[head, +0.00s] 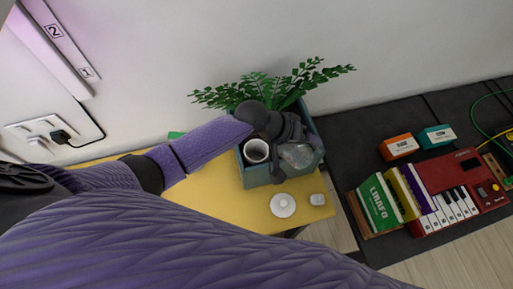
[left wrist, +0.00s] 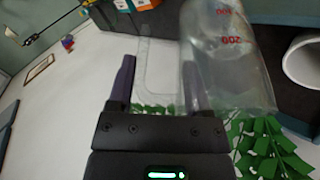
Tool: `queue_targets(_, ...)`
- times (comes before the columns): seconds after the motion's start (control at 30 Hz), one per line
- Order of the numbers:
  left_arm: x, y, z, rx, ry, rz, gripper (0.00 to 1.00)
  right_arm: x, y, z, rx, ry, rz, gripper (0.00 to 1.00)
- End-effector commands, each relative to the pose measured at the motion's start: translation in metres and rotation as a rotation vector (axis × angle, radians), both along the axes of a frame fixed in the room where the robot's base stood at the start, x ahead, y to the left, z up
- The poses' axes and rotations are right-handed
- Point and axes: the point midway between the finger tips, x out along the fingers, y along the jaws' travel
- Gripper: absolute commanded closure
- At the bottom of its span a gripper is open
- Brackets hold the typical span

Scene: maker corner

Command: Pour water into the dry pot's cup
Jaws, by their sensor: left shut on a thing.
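The clear measuring jug (head: 297,155) with red marks is in my left gripper (head: 288,130), which is shut on its handle. In the left wrist view, the jug (left wrist: 228,60) fills the right of the gripper (left wrist: 158,75). The teal pot (head: 262,176) holds a green fern (head: 315,76) and a white cup (head: 256,150) at its left front. The jug is over the pot's right part, to the right of the cup. The cup (left wrist: 303,62) also shows at the right of the wrist view. I cannot tell the water level or exact tilt. My right gripper is not in view.
The pot stands on a yellow table (head: 190,194). A white round disc (head: 283,205) and a small white item (head: 318,199) lie in front of it. A dark bench (head: 350,140) at right holds books (head: 380,200), a red keyboard (head: 445,190) and small boxes (head: 398,146).

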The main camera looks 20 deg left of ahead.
Motion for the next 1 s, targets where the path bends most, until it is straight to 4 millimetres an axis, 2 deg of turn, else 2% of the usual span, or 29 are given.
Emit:
queue_targets(0.1,0.0,-0.002,0.003,0.018,0.0,0.001,1.0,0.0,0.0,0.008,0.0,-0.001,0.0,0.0)
queue_targets(0.2,0.0,-0.007,0.008,0.069,-0.002,0.0,1.0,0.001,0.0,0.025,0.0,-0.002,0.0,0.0)
queue_targets(0.37,-0.002,-0.031,0.012,0.234,-0.007,0.002,1.0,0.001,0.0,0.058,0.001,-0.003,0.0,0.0)
queue_targets(0.4,-0.002,-0.037,0.0,0.283,-0.008,0.003,1.0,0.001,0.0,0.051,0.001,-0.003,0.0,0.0)
queue_targets(0.5,-0.003,-0.052,-0.017,0.408,-0.014,0.004,1.0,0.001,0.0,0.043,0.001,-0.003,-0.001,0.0)
queue_targets(0.67,-0.003,-0.07,-0.035,0.6,-0.026,0.009,1.0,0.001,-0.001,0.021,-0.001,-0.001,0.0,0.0)
queue_targets(0.8,-0.003,-0.075,-0.04,0.688,-0.032,0.013,1.0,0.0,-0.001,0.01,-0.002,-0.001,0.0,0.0)
queue_targets(1.0,-0.003,-0.077,-0.038,0.723,-0.034,0.013,1.0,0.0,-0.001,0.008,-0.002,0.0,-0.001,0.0)
